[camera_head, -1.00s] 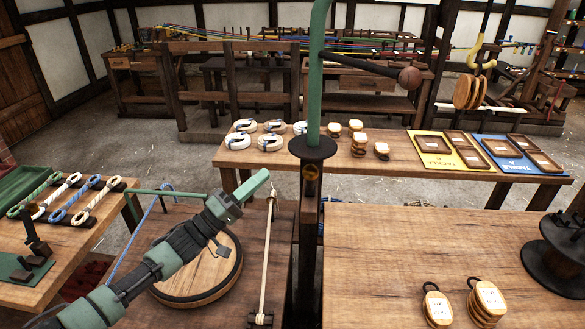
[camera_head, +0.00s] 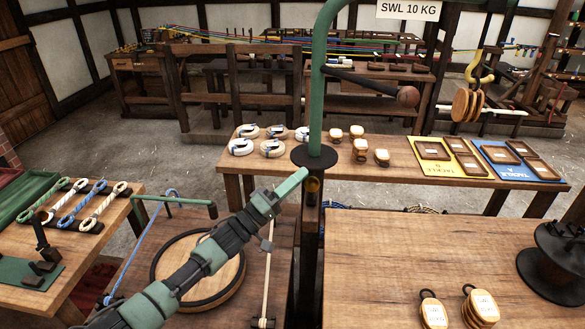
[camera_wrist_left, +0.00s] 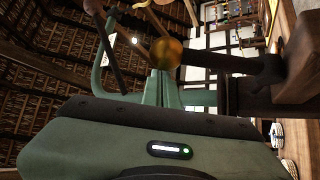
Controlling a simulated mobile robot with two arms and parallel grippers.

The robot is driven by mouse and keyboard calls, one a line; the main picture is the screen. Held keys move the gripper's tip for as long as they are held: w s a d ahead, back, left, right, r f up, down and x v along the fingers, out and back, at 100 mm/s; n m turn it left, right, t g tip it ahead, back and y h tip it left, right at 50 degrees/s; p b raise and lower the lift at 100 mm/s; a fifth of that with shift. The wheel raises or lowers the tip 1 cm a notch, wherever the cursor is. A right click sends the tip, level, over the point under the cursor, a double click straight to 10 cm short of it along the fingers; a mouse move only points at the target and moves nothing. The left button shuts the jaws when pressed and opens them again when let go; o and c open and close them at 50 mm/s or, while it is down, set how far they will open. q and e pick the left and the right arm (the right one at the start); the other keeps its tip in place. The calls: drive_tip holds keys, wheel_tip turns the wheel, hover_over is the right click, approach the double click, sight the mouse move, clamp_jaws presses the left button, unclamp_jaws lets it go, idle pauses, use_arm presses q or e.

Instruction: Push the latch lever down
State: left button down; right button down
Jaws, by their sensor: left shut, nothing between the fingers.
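A short dark lever with a brass ball knob, seemingly the latch lever (camera_head: 313,185), sits on the dark post just under the round black collar. In the head view it points towards me and shows almost end-on. In the left wrist view its brass knob (camera_wrist_left: 167,52) shows clearly, just beyond my fingertips. My left gripper (camera_head: 303,173) is shut and empty, its green fingers close to the left of the knob. The fingers also show in the left wrist view (camera_wrist_left: 160,85). I cannot tell whether they touch. My right gripper is not in view.
A green upright (camera_head: 317,110) rises from the collar (camera_head: 314,156), with a long dark handle ending in a brown ball (camera_head: 408,96). A table (camera_head: 440,245) stands right of the post. A round wooden lid (camera_head: 215,285) lies under my left arm.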

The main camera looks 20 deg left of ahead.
use_arm(q)
drive_tip(key=shift+d+f, duration=0.1)
drive_tip(key=shift+f, duration=0.05)
drive_tip(key=s+d+f+m+h+b, duration=0.1)
drive_tip(key=s+f+m+h+b, duration=0.4)
drive_tip(key=b, duration=0.6)
drive_tip(key=shift+s+d+f+m+g, duration=0.3)
drive_tip(key=shift+m+g, duration=0.1)
drive_tip(key=shift+m, duration=0.3)
drive_tip(key=shift+f, duration=0.15)
